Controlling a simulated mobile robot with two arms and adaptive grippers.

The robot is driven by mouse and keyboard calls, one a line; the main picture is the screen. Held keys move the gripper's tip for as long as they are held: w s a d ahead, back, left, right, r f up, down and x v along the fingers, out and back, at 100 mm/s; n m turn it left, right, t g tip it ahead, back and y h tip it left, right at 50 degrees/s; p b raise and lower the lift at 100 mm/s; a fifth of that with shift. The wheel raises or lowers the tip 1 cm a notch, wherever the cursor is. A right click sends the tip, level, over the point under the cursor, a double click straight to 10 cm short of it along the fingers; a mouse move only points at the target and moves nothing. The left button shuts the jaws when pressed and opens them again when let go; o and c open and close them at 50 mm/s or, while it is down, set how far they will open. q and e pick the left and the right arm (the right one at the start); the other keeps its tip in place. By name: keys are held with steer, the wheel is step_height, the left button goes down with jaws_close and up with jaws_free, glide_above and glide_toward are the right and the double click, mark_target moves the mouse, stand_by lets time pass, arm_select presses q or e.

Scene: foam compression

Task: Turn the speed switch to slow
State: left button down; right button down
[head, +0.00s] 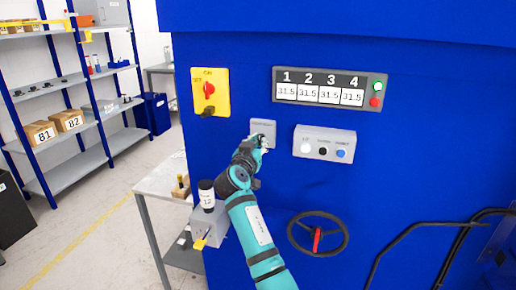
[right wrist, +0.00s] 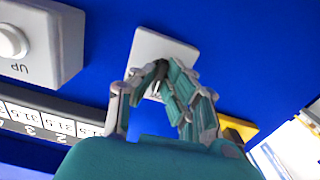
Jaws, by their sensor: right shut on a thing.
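The speed switch (head: 263,127) is a small grey plate on the blue machine front, left of the button box; its lettering is too small to read. My right gripper (head: 262,143) is at the lower part of the plate, its fingers shut around the switch's knob. In the right wrist view the plate (right wrist: 168,43) lies beyond my right gripper (right wrist: 152,84), with a dark piece of the knob (right wrist: 160,72) between the fingers. The fingers hide most of the knob, so its setting cannot be read. My left gripper is not in view.
A button box (head: 325,144) sits just right of the switch, below the numbered display panel (head: 329,89). A yellow panel with a red switch (head: 210,91) is up left. A handwheel (head: 318,233) is below. Shelves with boxes (head: 72,119) stand at the left.

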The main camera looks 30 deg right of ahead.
steer(key=n, duration=0.3)
steer(key=shift+r+n, duration=0.15)
steer(key=shift+n, duration=0.25)
steer(key=n+p, duration=0.1)
steer(key=n, duration=0.3)
steer(key=shift+n, duration=0.3)
steer(key=c, duration=1.4)
jaws_free()
steer(key=shift+s+a, duration=0.15)
steer(key=v, duration=1.1)
steer(key=shift+s+a, duration=0.15)
steer(key=shift+s, duration=0.05)
